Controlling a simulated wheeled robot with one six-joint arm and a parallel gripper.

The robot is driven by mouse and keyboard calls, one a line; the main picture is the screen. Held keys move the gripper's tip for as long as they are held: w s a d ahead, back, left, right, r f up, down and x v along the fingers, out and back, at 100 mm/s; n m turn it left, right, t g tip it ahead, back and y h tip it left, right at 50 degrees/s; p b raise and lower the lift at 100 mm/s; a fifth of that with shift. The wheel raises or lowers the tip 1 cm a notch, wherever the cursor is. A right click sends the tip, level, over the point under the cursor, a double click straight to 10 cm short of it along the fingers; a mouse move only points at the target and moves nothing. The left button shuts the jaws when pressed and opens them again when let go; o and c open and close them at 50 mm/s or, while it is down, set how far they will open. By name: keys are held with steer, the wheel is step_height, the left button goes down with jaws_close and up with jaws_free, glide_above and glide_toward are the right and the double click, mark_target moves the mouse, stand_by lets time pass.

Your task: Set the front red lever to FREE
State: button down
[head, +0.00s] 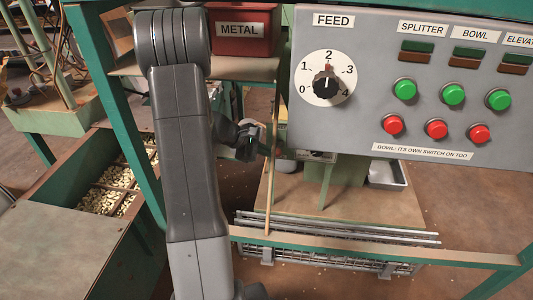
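I see no red lever and no FREE label in the head view. My gripper (262,142) is near the middle of the view, left of the grey control panel (365,105). It is small and dark, and its tips meet the line of a thin upright wooden strip (269,195). I cannot tell whether it touches the strip, or whether its fingers are apart or closed. My own arm covers much of the left centre and hides what lies behind it.
The panel carries a FEED dial (327,83) pointing near 2, plus green and red buttons. A red METAL bin (241,31) stands on a shelf above my gripper. A green bench frame (115,100) surrounds the area. A wire rack (330,257) lies low in front. Nut-filled compartments (100,200) are at left.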

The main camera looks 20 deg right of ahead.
steer(key=shift+w+d+r, duration=0.1)
steer(key=shift+r, duration=0.45)
stand_by(0.4)
step_height(320, 180, down, 4)
steer(key=a+b, duration=0.2)
steer(key=b, duration=0.1)
steer(key=w+a+r+p, duration=0.3)
steer(key=w+a+r, duration=0.2)
steer(key=r, duration=0.2)
steer(key=shift+r+p, duration=0.35)
steer(key=shift+p, duration=0.05)
steer(key=s+d+f+t+h+b, duration=0.1)
steer(key=s+d+f+b, duration=0.1)
steer(key=f+b, duration=0.3)
steer(key=s+d+f+m+t+h+b, duration=0.1)
steer(key=s+d+f+b, duration=0.1)
steer(key=d+f+b, duration=0.3)
steer(key=shift+s+f+m+b, duration=0.35)
steer(key=shift+f+b, duration=0.3)
steer(key=shift+f, duration=0.6)
